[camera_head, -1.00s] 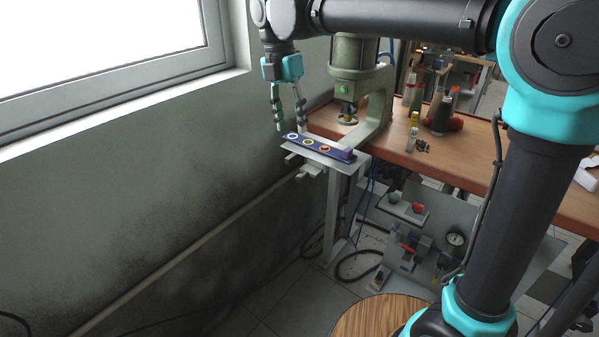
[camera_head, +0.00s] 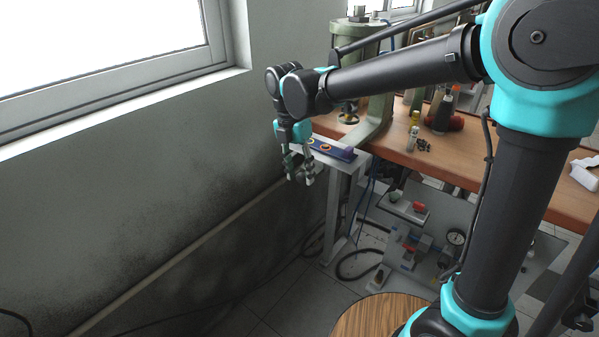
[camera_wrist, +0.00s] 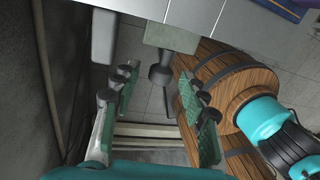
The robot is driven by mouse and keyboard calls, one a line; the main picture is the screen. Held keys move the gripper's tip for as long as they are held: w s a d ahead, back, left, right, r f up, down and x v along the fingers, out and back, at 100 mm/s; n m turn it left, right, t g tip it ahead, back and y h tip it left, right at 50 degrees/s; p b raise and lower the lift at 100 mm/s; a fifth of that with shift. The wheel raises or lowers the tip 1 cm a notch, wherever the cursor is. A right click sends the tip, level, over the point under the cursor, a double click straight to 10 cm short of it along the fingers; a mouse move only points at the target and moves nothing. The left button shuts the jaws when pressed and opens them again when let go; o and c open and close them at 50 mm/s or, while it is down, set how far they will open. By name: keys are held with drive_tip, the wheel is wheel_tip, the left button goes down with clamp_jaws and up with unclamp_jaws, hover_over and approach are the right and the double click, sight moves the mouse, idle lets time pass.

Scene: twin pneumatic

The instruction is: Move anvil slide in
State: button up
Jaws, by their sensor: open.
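The green press (camera_head: 375,110) stands at the back end of the wooden bench. In the wrist view, a grey-green block (camera_wrist: 172,38) with a dark stem and round knob (camera_wrist: 160,74) juts from under a light grey plate (camera_wrist: 215,14). This looks like the anvil slide and its handle. My gripper (camera_head: 299,177) is low, just in front of the plate's left end. In the wrist view its open fingers (camera_wrist: 158,82) are spread on either side of the knob, with visible gaps. In the head view my gripper and wrist hide the slide.
A blue panel with coloured rings (camera_head: 330,148) lies on the plate. A light grey block (camera_wrist: 103,36) hangs left of the knob. The dark wall (camera_head: 180,200) and a pipe are close on the left. Bottles (camera_head: 414,128) and spools stand on the bench (camera_head: 470,160).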

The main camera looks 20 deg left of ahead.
sight(318, 153)
drive_tip(key=shift+c, duration=0.5)
clamp_jaws()
drive_tip(key=w+d, duration=0.1)
drive_tip(key=w, duration=0.1)
drive_tip(key=w+d, duration=0.1)
drive_tip(key=w, duration=0.2)
drive_tip(key=w+d, duration=0.1)
drive_tip(key=w, duration=0.2)
drive_tip(key=shift+w+d, duration=0.1)
drive_tip(key=shift+d, duration=0.05)
drive_tip(key=shift+o, duration=0.5)
unclamp_jaws()
wheel_tip(318, 153, up, 12)
drive_tip(key=a, duration=0.1)
drive_tip(key=shift+w+a, duration=0.25)
drive_tip(key=shift+a, duration=0.15)
